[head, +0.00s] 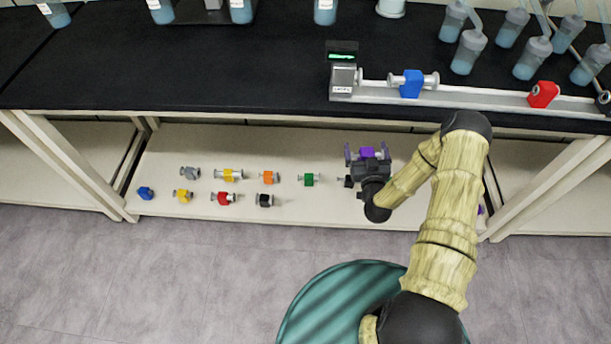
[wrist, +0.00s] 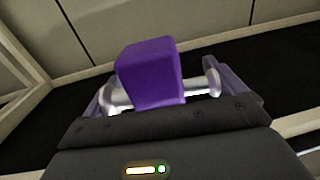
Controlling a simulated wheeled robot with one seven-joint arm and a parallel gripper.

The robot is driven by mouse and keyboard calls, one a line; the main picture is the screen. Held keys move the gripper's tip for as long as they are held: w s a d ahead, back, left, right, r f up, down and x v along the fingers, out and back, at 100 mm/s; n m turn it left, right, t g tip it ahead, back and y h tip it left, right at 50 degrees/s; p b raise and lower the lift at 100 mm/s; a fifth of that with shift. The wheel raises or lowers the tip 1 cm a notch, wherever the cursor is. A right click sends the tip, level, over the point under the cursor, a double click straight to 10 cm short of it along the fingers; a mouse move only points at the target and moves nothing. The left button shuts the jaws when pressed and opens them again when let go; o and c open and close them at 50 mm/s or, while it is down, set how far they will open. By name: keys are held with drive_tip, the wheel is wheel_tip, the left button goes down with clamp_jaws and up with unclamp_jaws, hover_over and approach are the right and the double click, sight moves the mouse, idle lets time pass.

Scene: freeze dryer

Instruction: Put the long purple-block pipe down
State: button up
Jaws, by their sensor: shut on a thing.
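My gripper (head: 367,160) is shut on the long purple-block pipe (head: 367,152), seen in the head view over the right part of the lower shelf (head: 330,205). In the wrist view the purple block (wrist: 150,72) sits between the two fingers of my gripper (wrist: 160,92), with a metal pipe end showing on each side. The pipe lies roughly across the gripper, from finger to finger. I cannot tell whether it touches a surface below.
A rail (head: 480,97) with blue (head: 412,84) and red (head: 543,94) pieces stands on the black countertop (head: 220,75) above. A purple bit (head: 480,210) shows beside my arm.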

drive_tip(key=w+f+n+g+y+b, duration=0.2)
drive_tip(key=f+n+y+b, duration=0.2)
drive_tip(key=f+b, duration=1.3)
drive_tip(key=w+f+n+g+y+b, duration=0.2)
drive_tip(key=f+y+b, duration=0.5)
drive_tip(key=f+b, duration=0.9)
drive_tip(key=shift+w+a+f+n+g+b, duration=0.25)
drive_tip(key=shift+f+n+g+b, duration=0.25)
drive_tip(key=shift+n, duration=0.4)
wheel_tip(320, 180, down, 6)
drive_tip(key=b, duration=0.3)
drive_tip(key=shift+f+b, duration=0.2)
drive_tip(key=shift+b, duration=0.15)
drive_tip(key=shift+f+b, duration=1.3)
drive_tip(key=shift+f, duration=0.55)
drive_tip(key=shift+f, duration=0.2)
drive_tip(key=o, duration=0.7)
